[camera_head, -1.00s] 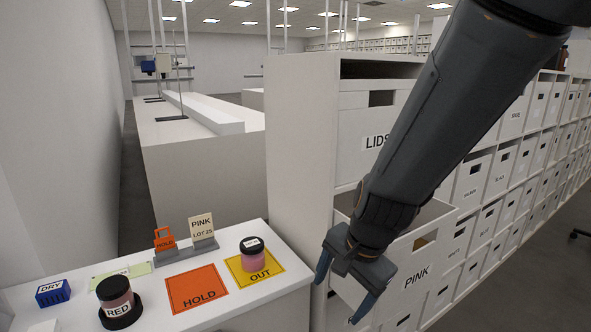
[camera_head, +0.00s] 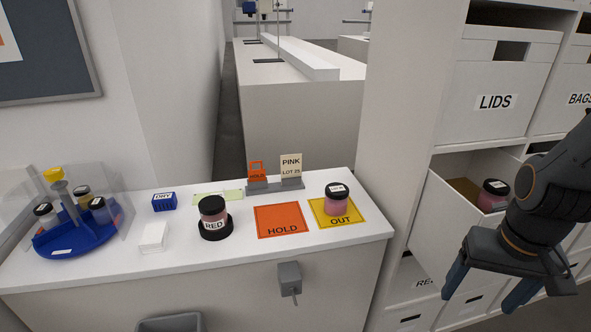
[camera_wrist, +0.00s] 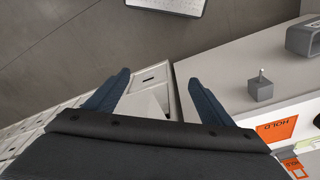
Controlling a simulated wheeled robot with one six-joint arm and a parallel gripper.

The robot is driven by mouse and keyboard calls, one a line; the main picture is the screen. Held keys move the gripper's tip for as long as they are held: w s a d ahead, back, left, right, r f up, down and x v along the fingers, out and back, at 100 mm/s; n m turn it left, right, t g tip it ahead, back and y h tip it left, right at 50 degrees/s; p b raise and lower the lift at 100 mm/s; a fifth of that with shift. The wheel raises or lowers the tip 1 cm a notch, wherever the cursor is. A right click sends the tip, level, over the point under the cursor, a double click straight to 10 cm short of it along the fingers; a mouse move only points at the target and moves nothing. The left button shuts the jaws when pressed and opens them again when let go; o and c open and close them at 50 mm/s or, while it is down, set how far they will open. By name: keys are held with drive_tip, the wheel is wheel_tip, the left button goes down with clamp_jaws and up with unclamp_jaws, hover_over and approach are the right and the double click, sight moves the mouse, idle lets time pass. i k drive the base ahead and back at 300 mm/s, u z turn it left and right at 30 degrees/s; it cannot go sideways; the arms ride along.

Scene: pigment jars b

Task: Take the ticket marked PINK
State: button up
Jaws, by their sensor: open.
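The ticket marked PINK LOT 25 (camera_head: 291,166) is a cream card standing upright in a grey holder (camera_head: 275,186) at the back of the white counter. An orange HOLD tag (camera_head: 257,172) stands in the same holder, to its left. My gripper (camera_head: 488,292) is open and empty at the lower right, in front of the shelving and well to the right of the ticket. The wrist view shows its two blue fingers (camera_wrist: 158,92) apart, with nothing between them. The ticket cannot be made out in the wrist view.
A pink jar (camera_head: 337,200) stands on the yellow OUT mat (camera_head: 320,217), right of the orange HOLD mat (camera_head: 281,220). A RED jar (camera_head: 212,212) stands further left. An open drawer (camera_head: 437,215) holding a jar (camera_head: 493,196) juts out beside my arm. A grey box (camera_head: 289,278) protrudes from the counter front.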

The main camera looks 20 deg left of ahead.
sight(291, 165)
drive_tip(key=u, duration=2.55)
drive_tip(key=k, duration=0.85)
drive_tip(key=z, duration=1.15)
drive_tip(key=i, duration=1.5)
drive_tip(key=u, duration=0.05)
